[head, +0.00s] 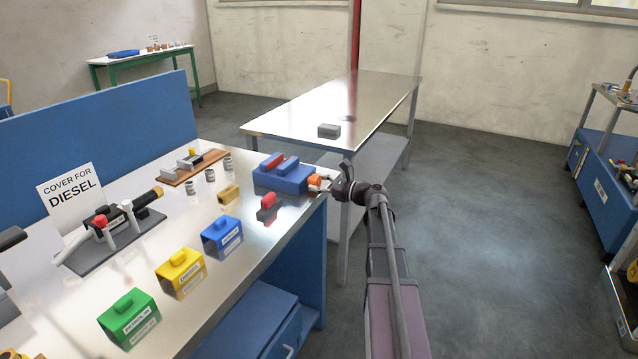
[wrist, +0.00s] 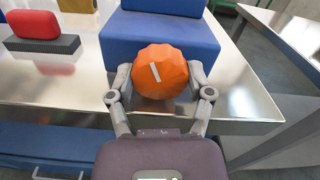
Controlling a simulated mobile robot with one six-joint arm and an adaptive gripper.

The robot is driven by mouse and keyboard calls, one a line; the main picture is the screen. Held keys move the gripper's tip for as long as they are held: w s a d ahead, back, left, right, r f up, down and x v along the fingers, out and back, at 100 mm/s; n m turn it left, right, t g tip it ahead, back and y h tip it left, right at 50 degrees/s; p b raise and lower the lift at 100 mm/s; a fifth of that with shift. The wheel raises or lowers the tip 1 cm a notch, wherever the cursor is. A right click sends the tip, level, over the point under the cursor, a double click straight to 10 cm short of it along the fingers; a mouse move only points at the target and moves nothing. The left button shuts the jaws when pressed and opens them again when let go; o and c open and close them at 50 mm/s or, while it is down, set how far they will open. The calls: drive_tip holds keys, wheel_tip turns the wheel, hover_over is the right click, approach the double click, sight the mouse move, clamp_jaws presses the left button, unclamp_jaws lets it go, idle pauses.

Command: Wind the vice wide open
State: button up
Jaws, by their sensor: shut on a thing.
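The blue vice (head: 284,178) stands at the right end of the steel bench, with a red piece (head: 272,160) on its top beside a blue block. Its orange knob (head: 315,180) sticks out at the right side. In the wrist view the faceted orange knob (wrist: 160,72) carries a short white mark that leans a little from upright. My gripper (wrist: 160,88) has one finger on each side of the knob and is shut on it. The blue vice body (wrist: 160,40) rises right behind the knob. The gap between the jaws cannot be judged in the wrist view.
A red-topped block (head: 267,207) sits just in front of the vice and also shows in the wrist view (wrist: 35,30). Blue (head: 222,237), yellow (head: 181,270) and green (head: 129,318) covers line the front edge. A second steel table (head: 340,100) stands behind.

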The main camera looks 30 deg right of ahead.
drive_tip(key=shift+w, duration=0.1)
drive_tip(key=shift+n, duration=1.4)
drive_tip(key=o, duration=1.1)
drive_tip(key=shift+o, duration=0.2)
drive_tip(key=v, duration=1.2)
drive_tip(key=shift+d, duration=0.1)
